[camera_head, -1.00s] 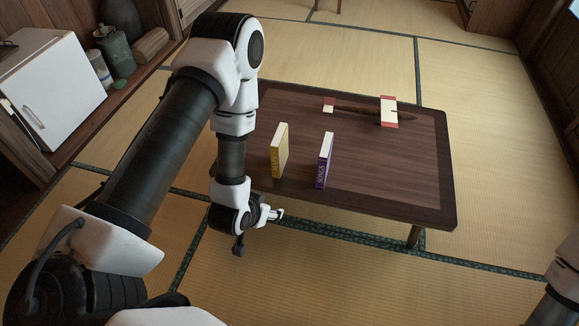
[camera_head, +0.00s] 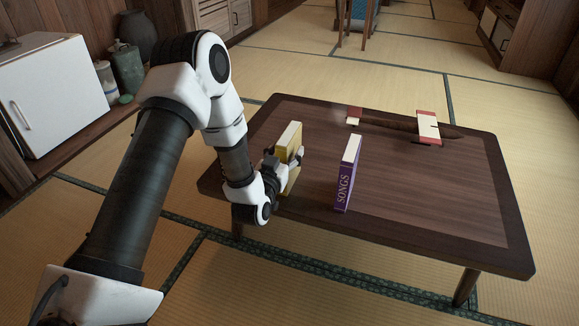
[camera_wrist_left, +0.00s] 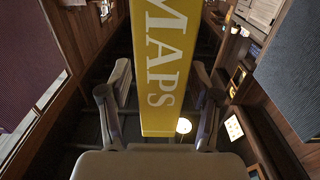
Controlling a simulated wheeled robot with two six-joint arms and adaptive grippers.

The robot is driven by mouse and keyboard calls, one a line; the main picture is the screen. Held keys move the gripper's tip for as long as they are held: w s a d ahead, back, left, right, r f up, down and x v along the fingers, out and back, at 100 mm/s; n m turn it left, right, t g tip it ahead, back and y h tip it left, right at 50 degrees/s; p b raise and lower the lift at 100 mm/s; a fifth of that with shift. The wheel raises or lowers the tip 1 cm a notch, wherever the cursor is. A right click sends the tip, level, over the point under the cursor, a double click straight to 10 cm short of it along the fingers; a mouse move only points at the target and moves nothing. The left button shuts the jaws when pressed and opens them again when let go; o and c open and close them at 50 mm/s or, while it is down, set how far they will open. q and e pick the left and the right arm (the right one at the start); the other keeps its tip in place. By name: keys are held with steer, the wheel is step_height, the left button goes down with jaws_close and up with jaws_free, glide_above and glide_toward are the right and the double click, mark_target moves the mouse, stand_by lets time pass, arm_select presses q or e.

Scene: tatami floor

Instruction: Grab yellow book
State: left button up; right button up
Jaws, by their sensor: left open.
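The yellow book (camera_head: 290,142) stands upright near the left end of the low dark table (camera_head: 420,200). Its spine reads "MAPS" in the left wrist view (camera_wrist_left: 163,70). My left gripper (camera_head: 283,160) is at the book, with one finger on each side of it. In the left wrist view the open fingers (camera_wrist_left: 160,100) flank the spine, with gaps visible on both sides. The arm and gripper hide the lower part of the book in the head view. My right gripper is not in view.
A purple book (camera_head: 346,180) marked "SONGS" stands upright just right of the yellow one. A dark sheathed object on a red and cream stand (camera_head: 428,127) lies at the table's back. A white cabinet (camera_head: 45,95) is at left. The table's right half is clear.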

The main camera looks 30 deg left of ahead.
arm_select(q)
steer(key=x, duration=0.2)
steer(key=shift+w+f, duration=0.25)
steer(key=shift+w, duration=0.05)
steer(key=shift+w+r, duration=0.1)
jaws_close()
steer(key=shift+r, duration=0.1)
